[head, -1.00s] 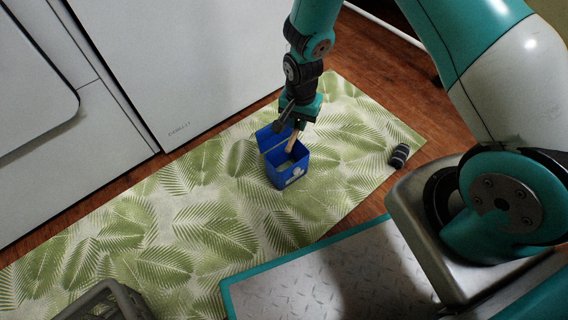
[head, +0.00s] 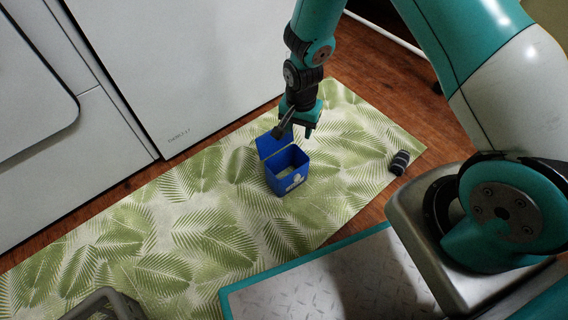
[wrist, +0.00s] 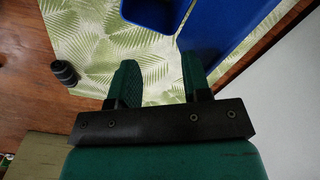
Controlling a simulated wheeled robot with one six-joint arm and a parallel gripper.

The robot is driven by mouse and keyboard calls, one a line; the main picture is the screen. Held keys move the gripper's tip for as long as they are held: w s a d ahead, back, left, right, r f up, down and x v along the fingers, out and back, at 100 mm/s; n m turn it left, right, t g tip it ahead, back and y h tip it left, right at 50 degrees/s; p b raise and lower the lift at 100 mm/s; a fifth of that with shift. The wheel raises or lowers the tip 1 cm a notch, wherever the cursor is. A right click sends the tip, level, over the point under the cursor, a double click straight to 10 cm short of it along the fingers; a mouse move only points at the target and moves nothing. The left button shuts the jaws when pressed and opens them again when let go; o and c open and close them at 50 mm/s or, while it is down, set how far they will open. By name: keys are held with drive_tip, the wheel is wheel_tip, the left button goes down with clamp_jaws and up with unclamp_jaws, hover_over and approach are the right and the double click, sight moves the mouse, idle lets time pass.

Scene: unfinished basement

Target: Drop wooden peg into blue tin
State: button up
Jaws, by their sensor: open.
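The blue tin (head: 287,180) stands upright on the leaf-patterned mat, its hinged lid (head: 272,143) raised at the back left. The tin also shows at the top of the wrist view (wrist: 155,12). My gripper (head: 294,132) is open and empty, just above and behind the tin near the raised lid. In the wrist view my gripper's two fingers (wrist: 160,78) are apart with only mat between them. The wooden peg is not visible now. The bottom of the tin is hidden by its walls, and I cannot make out the peg in it.
A dark striped cylinder (head: 399,162) lies at the mat's right end. A grey crate (head: 105,304) stands at the bottom left. White appliance fronts (head: 180,60) border the mat (head: 150,230) at the back. The mat left of the tin is clear.

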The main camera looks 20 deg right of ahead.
wheel_tip(320, 180, up, 16)
drive_tip(key=p, duration=0.8)
drive_tip(key=shift+r, duration=0.1)
drive_tip(key=s+a+r+n+y+p, duration=0.1)
drive_tip(key=s+a+r+n+p, duration=0.1)
drive_tip(key=r, duration=0.4)
drive_tip(key=s+a+r+n+p, duration=0.1)
drive_tip(key=r+n+p, duration=0.1)
drive_tip(key=r, duration=0.5)
drive_tip(key=s+a+r+n+y+p, duration=0.25)
drive_tip(key=s+r+n, duration=0.35)
drive_tip(key=s+r, duration=0.4)
drive_tip(key=s+a+r+n+y+p, duration=0.15)
drive_tip(key=s+r+n+p, duration=0.35)
drive_tip(key=s+r, duration=0.6)
wheel_tip(320, 180, up, 39)
drive_tip(key=w+p, duration=0.2)
drive_tip(key=p, duration=3.4)
drive_tip(key=shift+w+a+h, duration=0.15)
drive_tip(key=shift+w+h, duration=0.2)
drive_tip(key=shift+h, duration=0.05)
drive_tip(key=shift+n, duration=0.3)
